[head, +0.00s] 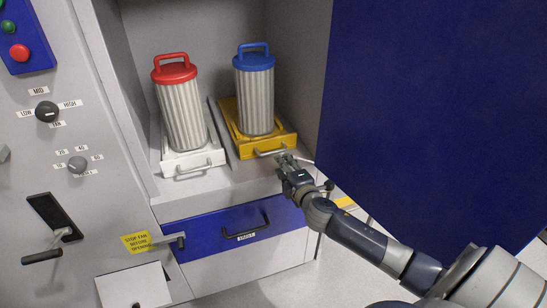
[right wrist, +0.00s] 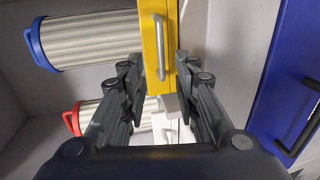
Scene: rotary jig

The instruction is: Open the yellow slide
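The yellow slide (head: 285,139) is a flat tray in the cabinet, with a grey bar handle (head: 271,151) on its front. A ribbed canister with a blue lid (head: 254,90) stands on it. My right gripper (head: 287,160) is just in front of and to the right of that handle in the head view. In the right wrist view, its fingers (right wrist: 160,85) are spread apart and empty, and the yellow slide front (right wrist: 152,75) and its handle (right wrist: 159,47) lie ahead, in line with the gap. Contact with the handle cannot be made out. My left gripper is not in view.
A white slide (head: 185,162) bearing a red-lidded canister (head: 181,108) sits left of the yellow one. A blue drawer (head: 222,236) is below. The large blue door (head: 430,100) stands open close on the right of my arm.

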